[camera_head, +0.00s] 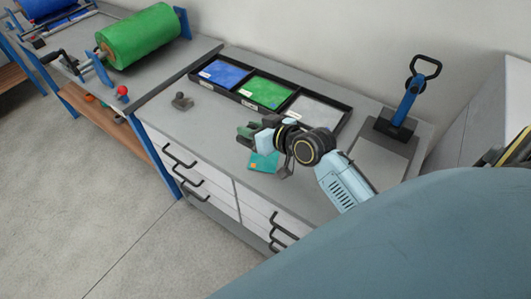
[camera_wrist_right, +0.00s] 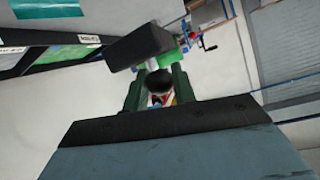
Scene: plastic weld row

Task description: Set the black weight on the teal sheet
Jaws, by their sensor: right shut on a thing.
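The teal sheet (camera_head: 262,162) lies on the grey bench top near its front edge, partly under my right arm, with a small orange mark on it. My right gripper (camera_head: 247,133) is just behind and above the sheet. In the right wrist view, its green fingers are shut on the round knob of the black weight (camera_wrist_right: 142,46), whose dark block shows beyond the fingertips. In the head view the held weight is hard to make out against the gripper. My left gripper is not in view.
A black tray (camera_head: 236,97) with blue, green and pale sheets runs along the back. A dark grey knobbed piece (camera_head: 182,101) stands at the left of the bench. A blue-handled press (camera_head: 404,104) stands at the right. A green roll (camera_head: 138,37) is far left.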

